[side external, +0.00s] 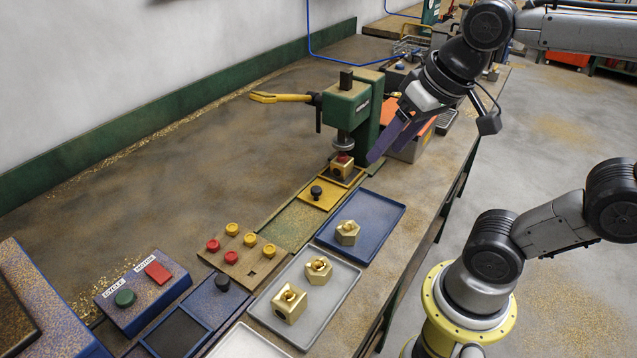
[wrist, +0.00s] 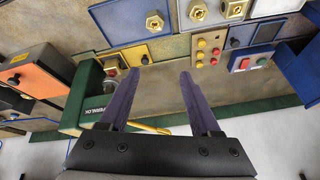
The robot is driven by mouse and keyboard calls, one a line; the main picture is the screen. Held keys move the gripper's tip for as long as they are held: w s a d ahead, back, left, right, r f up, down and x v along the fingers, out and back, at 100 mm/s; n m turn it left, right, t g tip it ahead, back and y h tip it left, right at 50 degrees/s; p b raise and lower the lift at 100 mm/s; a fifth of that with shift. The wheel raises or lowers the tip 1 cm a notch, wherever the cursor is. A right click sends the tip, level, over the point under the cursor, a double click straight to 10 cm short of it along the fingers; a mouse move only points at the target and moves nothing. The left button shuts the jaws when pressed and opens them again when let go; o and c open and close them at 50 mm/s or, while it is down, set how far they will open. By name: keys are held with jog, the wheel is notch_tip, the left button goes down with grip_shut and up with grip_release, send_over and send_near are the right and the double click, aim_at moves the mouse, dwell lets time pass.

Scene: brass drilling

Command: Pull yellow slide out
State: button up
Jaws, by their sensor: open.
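The yellow slide (side external: 318,200) is a flat plate with a black knob (side external: 316,191) on its near end. It lies in a green track at the foot of the green press (side external: 352,112). A brass block (side external: 342,170) with a red top sits at its far end, directly under the press spindle. The slide also shows in the wrist view (wrist: 128,54), with its knob (wrist: 145,60) just beyond my fingertips. My gripper (side external: 384,154) has purple fingers, open and empty, right of the press and above the slide. The fingers (wrist: 160,74) are spread wide in the wrist view.
The press has a yellow lever (side external: 278,97) reaching left. A blue tray (side external: 383,211) with a brass hex part lies right of the track. A grey tray (side external: 338,297), a peg board (side external: 235,263) and a button box (side external: 143,294) stand nearer. Bare bench lies left.

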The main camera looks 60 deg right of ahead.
jog(key=w+d+r+m+g, duration=0.1)
jog(key=w+d+m+g, duration=0.15)
jog(key=w, duration=0.55)
jog(key=m+g, duration=0.3)
send_over(316, 189)
notch_tip(316, 189, down, 10)
notch_tip(316, 189, down, 13)
jog(key=shift+r, duration=0.2)
grip_shut()
jog(key=shift+r, duration=0.1)
dwell(0.5)
